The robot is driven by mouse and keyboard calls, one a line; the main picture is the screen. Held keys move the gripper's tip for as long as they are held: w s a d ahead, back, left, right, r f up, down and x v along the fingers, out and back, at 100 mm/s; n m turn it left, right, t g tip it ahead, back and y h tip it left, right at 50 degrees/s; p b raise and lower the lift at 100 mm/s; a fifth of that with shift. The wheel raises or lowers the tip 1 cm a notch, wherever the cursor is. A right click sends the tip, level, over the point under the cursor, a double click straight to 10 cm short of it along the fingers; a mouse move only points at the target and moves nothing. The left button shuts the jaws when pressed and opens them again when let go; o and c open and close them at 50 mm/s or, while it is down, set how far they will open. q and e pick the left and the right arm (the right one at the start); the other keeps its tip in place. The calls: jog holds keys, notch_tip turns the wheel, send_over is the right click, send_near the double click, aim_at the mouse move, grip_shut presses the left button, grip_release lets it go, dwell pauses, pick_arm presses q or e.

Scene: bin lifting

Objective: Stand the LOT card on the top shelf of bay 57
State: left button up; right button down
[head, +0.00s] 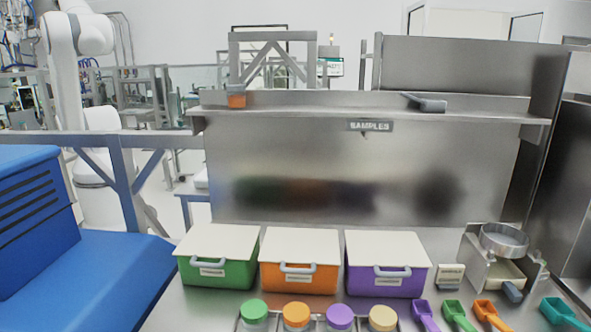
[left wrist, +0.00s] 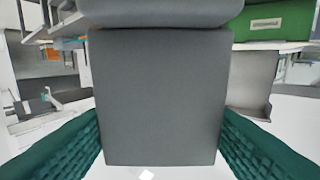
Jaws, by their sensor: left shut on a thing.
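My left gripper (left wrist: 160,140) shows only in the left wrist view, with teal ribbed fingers at both lower sides. It is shut on a large plain grey thing (left wrist: 158,100) that fills the middle of that view; I see no writing on it and cannot tell what it is. No card readable as LOT and no bay number 57 shows. A metal shelf (head: 300,112) with a SAMPLES sign (head: 369,126) runs across the back in the head view. A small cream block with a dark text line (head: 450,272) stands right of the bins. My right gripper is not in view.
Green (head: 215,272), orange (head: 300,279) and purple (head: 385,282) lidded bins stand on the bench, with several lidded jars in front. Coloured scoops and a metal sieve stand (head: 503,240) are at right. The shelf holds an orange cup (head: 236,99) and a grey tool (head: 426,104); its middle is clear.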

pick_arm(q)
jog(key=shift+s+a+f+n+t+y, duration=0.2)
jog(key=shift+f+n+t+y, duration=0.15)
jog(key=shift+n+t+y, duration=0.55)
jog(key=shift+s+d+f+n+t+y, duration=0.1)
jog(key=shift+s+f+n+t+y, duration=0.35)
jog(key=shift+n+y, duration=0.8)
jog(key=shift+s+f+n+t+y, duration=0.15)
jog(key=shift+f+n+y, duration=0.55)
jog(key=shift+y, duration=1.05)
jog(key=shift+s+d+f+n+t+y, duration=0.25)
jog(key=shift+f+n+y, duration=0.5)
jog(key=shift+y, duration=0.75)
jog(key=shift+w+a+r, duration=0.1)
jog(key=shift+a+r, duration=0.05)
jog(key=shift+a, duration=0.05)
